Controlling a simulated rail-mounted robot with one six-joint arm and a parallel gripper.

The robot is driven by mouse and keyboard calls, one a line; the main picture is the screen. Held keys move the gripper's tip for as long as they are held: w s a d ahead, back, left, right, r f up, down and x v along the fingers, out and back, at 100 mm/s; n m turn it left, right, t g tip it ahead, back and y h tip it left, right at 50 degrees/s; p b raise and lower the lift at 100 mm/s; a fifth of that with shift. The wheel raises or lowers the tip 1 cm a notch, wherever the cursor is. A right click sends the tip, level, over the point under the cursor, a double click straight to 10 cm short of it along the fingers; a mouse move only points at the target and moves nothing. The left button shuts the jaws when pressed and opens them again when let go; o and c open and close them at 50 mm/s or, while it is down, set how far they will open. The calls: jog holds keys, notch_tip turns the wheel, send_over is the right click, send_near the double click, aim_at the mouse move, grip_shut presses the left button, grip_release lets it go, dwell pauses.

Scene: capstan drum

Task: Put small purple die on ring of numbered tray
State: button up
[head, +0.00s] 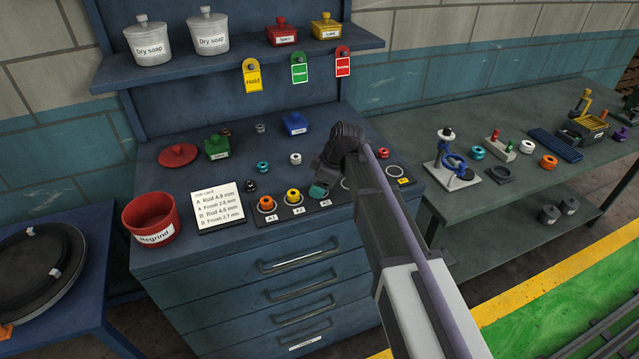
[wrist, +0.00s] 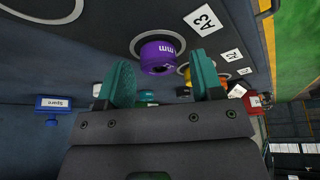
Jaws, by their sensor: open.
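The small purple die (wrist: 161,57) shows in the wrist view, standing at the ring by the A3 label (wrist: 205,19). The ring's pale outline shows around its base. My gripper (wrist: 163,72) is open, with one teal finger on each side of the die in the picture. I cannot tell whether either finger touches it. In the head view my gripper (head: 319,189) is over the middle of the dark numbered tray (head: 332,207) and hides the purple die. An orange die (head: 266,204) and a yellow die (head: 293,197) stand at A1 and A2.
An empty ring (head: 395,171) lies at the tray's right end. Behind the tray are a white die (head: 295,158), a teal die (head: 263,167) and a red die (head: 383,153). The job card (head: 217,205) and red Regrind bin (head: 150,219) stand to the left.

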jog(key=p+v, duration=1)
jog(key=v, duration=0.2)
jog(key=s+d+f+m+h, duration=0.1)
jog(key=s+d+m+h, duration=0.1)
jog(key=s+d+m, duration=0.75)
jog(key=s+d+m+h, duration=0.3)
jog(key=s+d+m, duration=0.3)
jog(key=s, duration=0.6)
notch_tip(320, 180, down, 7)
jog(key=b, duration=0.6)
jog(key=shift+w+a+g+b, duration=0.2)
jog(key=shift+a+g+b, duration=0.1)
jog(key=shift+a+g, duration=0.1)
